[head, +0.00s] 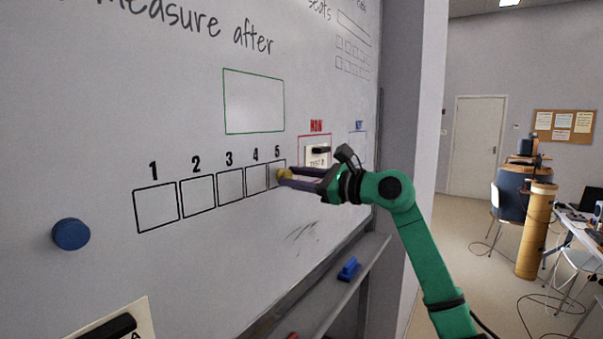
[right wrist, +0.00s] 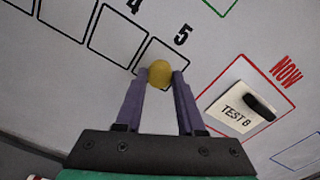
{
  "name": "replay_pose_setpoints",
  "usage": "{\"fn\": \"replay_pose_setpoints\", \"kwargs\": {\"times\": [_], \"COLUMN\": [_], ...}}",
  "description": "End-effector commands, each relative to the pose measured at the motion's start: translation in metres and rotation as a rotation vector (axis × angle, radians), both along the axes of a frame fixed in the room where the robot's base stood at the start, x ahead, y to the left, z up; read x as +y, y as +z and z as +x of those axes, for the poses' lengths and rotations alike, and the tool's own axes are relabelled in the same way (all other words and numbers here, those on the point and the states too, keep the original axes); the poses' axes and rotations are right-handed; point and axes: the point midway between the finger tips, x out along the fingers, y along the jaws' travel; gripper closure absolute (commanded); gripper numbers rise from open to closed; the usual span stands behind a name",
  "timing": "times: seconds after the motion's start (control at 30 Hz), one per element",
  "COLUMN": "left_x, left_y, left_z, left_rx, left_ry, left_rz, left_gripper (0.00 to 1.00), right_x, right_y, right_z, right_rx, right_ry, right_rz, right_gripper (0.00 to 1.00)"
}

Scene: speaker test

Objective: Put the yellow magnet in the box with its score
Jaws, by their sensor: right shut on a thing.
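The yellow magnet (head: 285,174) is at the box numbered 5 (head: 277,163) on the whiteboard. My right gripper (head: 284,177) is shut on it, with a purple finger on each side. I cannot tell whether the magnet touches the board. The row of score boxes runs from box 1 (head: 156,208) at the left to box 5 at the right. My left gripper is not in view.
A blue round magnet (head: 71,234) is on the board at the left. A card marked TEST B (right wrist: 240,108) hangs in the red NOW frame (right wrist: 262,72). A ledge below the board holds a blue object (head: 348,269). Another card (head: 140,318) is at the lower left.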

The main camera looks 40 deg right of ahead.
Motion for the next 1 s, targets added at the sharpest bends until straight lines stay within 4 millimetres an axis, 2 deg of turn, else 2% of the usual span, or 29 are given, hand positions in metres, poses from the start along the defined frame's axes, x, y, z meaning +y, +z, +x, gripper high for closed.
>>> {"fn": "replay_pose_setpoints", "kwargs": {"times": [1.0], "left_x": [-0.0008], "left_y": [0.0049], "left_z": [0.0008], "left_rx": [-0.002], "left_ry": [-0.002], "left_rz": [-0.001], "left_gripper": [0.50], "right_x": [0.0017], "right_y": [0.0001], "right_z": [0.0059], "right_rx": [0.001], "right_ry": [0.000], "right_rz": [0.000], "right_gripper": [1.00]}}
